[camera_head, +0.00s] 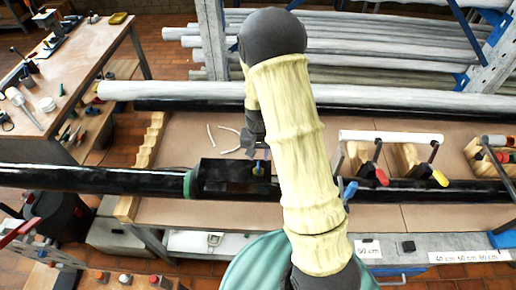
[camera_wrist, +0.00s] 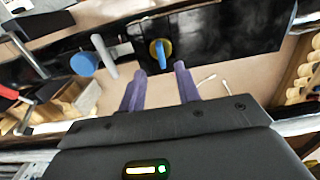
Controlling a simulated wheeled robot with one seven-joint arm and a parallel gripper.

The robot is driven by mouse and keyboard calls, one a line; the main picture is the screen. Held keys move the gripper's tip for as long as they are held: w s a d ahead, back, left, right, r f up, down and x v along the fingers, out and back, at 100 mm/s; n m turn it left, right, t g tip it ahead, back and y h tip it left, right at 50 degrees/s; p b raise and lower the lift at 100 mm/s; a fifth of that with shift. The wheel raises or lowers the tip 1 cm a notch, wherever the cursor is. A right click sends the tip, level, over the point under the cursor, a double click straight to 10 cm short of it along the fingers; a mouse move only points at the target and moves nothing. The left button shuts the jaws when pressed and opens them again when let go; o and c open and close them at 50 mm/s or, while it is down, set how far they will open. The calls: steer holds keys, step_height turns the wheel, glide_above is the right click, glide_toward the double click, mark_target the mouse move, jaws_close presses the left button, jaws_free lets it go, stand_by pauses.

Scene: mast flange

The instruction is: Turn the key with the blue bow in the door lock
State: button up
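In the head view the key is a small blue spot (camera_head: 258,168) on the black mast (camera_head: 225,176), right of a green band. My gripper (camera_wrist: 161,72) is open, with two purple fingers apart. Its fingertips are just short of the bow, which lies in line with the gap, and nothing is held. In the head view my gripper (camera_head: 258,150) is partly hidden by my arm. The lock itself is too small to make out.
Clamps with red (camera_head: 381,177) and yellow (camera_head: 440,178) handles stand further right in the head view. A wooden workbench (camera_head: 80,60) is at the upper left.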

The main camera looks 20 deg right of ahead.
mark_target(258, 164)
steer(key=shift+f, duration=0.25)
steer(key=shift+w+f+b, duration=0.15)
steer(key=shift+f+b, duration=1.7)
steer(key=shift+f, duration=0.45)
steer(key=shift+f+b, duration=0.8)
steer(key=shift+f, duration=0.25)
steer(key=shift+r, duration=0.15)
jaws_close()
